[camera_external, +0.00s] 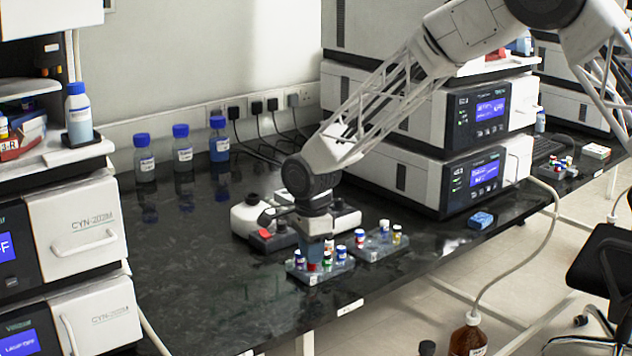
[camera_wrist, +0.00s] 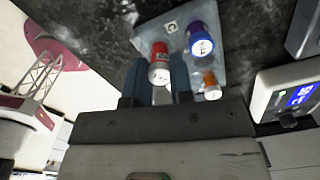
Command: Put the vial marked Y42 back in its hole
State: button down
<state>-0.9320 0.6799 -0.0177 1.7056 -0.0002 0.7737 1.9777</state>
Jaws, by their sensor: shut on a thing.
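My gripper (camera_external: 314,256) points down over the near vial rack (camera_external: 334,273). In the wrist view my gripper (camera_wrist: 157,88) is shut on a red vial (camera_wrist: 160,64) with a pale marked end; the mark is too small to read. The red vial (camera_external: 311,267) also shows under the fingers in the external view. Its lower end is hidden, so I cannot tell whether it is in a hole. A blue vial (camera_wrist: 201,40) and an orange vial (camera_wrist: 211,85) stand beside it on the grey rack (camera_wrist: 210,20), which bears a letter tag (camera_wrist: 171,27). I cannot read Y42 anywhere.
A second rack (camera_external: 372,252) with several vials stands close on the right. White lab devices (camera_external: 247,215) sit just behind my gripper. Blue-capped bottles (camera_external: 183,150) stand by the wall. The dark bench (camera_external: 200,265) is clear on the left; its front edge is close.

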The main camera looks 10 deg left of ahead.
jog(key=shift+f, duration=0.8)
dwell(0.8)
jog(key=c, duration=0.6)
grip_release()
jog(key=shift+c, duration=0.2)
jog(key=shift+r, duration=0.2)
jog(key=shift+r, duration=2.85)
jog(key=shift+d, duration=0.1)
